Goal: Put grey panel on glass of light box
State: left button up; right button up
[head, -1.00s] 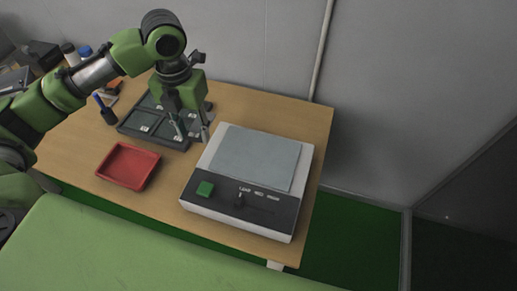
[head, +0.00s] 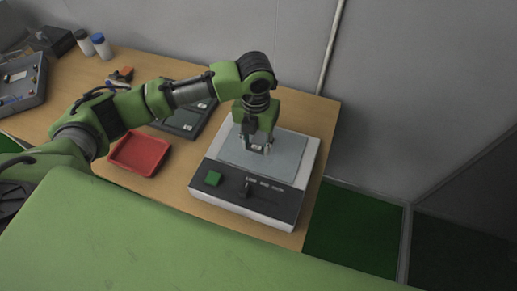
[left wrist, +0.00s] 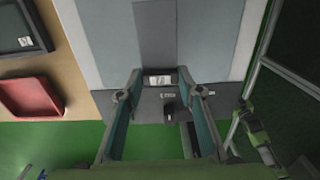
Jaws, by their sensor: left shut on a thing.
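My left gripper (head: 258,150) is over the glass (head: 290,150) of the light box (head: 235,203), pointing down. In the left wrist view its fingertips (left wrist: 160,82) are shut on the grey panel (left wrist: 158,79); a white label on it shows between them. Most of the panel is hidden or hard to make out, and I cannot tell whether it touches the glass. A darker strip lies across the glass in the wrist view; it may be a shadow. Part of what looks like my right gripper (left wrist: 250,128) shows at the lower right of that view, its fingers unclear.
A dark tray (head: 185,122) with panels lies left of the light box, partly behind my left arm. A red tray (head: 140,152) is in front of it. Bottles (head: 101,45) and a grey case (head: 30,88) stand at the far left. A wall is behind the table (head: 320,122).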

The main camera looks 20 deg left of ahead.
aim_at(259, 147)
pick_arm(q)
jog(key=f, duration=0.1)
jog(key=f+p, duration=0.1)
jog(key=f, duration=0.1)
jog(key=shift+d+f, duration=0.15)
jog(key=shift+d, duration=0.25)
jog(key=shift+f, duration=0.25)
jog(key=shift+f, duration=0.15)
jog(key=o, duration=1)
jog(key=shift+r, duration=0.3)
notch_tip(259, 147, up, 12)
jog(key=shift+f+b, duration=0.15)
jog(key=shift+b, duration=0.8)
